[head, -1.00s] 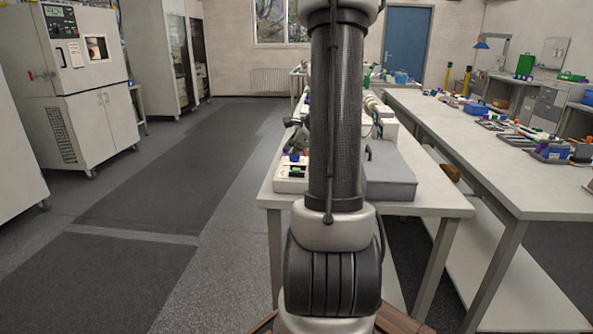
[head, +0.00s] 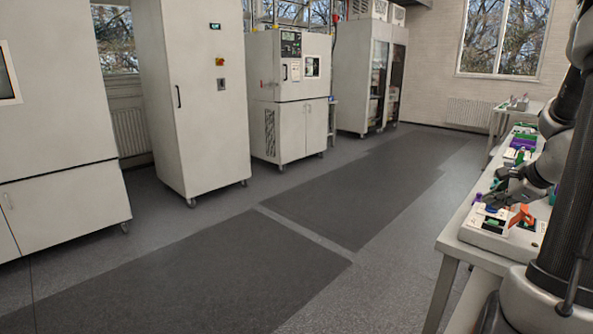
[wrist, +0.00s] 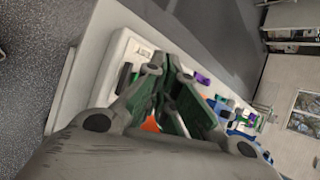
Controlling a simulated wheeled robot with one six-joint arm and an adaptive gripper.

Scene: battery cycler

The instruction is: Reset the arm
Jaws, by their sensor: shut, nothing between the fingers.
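My arm stands at the right edge of the head view. My gripper (head: 492,200) is shut and empty, low over the near end of a white workbench (head: 462,247). It is beside or above a white cycler unit (head: 484,238) with an orange part (head: 522,216) on it; I cannot tell whether they touch. In the wrist view my gripper (wrist: 168,68) has its fingers together in front of the white unit (wrist: 117,48). The fingers hide part of the bench top.
Several purple, green and blue items lie farther along the bench. A tall white cabinet (head: 190,95), a test chamber (head: 290,95) and a glass-fronted cabinet (head: 370,75) stand along the left. The grey floor (head: 300,225) between them and the bench is clear.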

